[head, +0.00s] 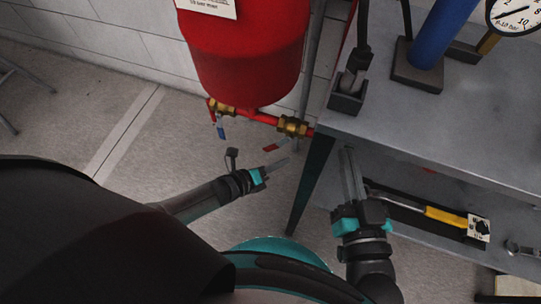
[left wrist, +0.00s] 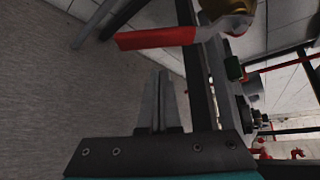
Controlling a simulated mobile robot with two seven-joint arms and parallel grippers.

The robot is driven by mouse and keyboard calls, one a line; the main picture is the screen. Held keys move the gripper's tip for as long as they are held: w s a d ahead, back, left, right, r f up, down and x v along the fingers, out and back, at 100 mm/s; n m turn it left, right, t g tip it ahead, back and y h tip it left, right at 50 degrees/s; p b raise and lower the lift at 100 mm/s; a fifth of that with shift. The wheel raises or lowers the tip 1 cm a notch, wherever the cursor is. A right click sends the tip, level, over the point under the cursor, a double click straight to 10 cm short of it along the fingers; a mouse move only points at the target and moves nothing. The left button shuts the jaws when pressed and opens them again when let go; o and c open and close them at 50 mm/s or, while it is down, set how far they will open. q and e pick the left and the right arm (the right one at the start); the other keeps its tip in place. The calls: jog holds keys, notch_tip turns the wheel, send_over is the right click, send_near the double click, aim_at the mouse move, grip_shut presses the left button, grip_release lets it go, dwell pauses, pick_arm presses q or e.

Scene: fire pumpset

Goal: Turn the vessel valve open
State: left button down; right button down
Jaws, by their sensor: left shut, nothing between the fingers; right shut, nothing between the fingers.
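The red vessel (head: 245,60) hangs above a red pipe with brass valves. The right brass valve (head: 292,127) has a red lever (head: 274,145); the left brass valve (head: 222,107) has a blue lever (head: 221,132). My left gripper (head: 283,163) is shut and empty, just below the red lever and apart from it. In the left wrist view the red lever (left wrist: 160,38) crosses beyond the tips of my shut left fingers (left wrist: 160,78), with its brass valve (left wrist: 240,18) at the upper right. My right gripper (head: 350,165) is shut and empty beside the bench.
A grey metal bench (head: 440,120) fills the right side, with a dark leg (head: 311,185) near my left gripper. A yellow-handled tool (head: 445,216) lies on its lower shelf. A pressure gauge (head: 514,14) is at the upper right.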

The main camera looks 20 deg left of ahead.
aim_at(276, 146)
pick_arm(q)
jog(key=shift+w+a+r, duration=0.1)
jog(key=shift+a+r, duration=0.45)
jog(key=shift+a, duration=0.25)
jog(key=shift+a+r, duration=0.55)
jog(key=shift+a, duration=0.25)
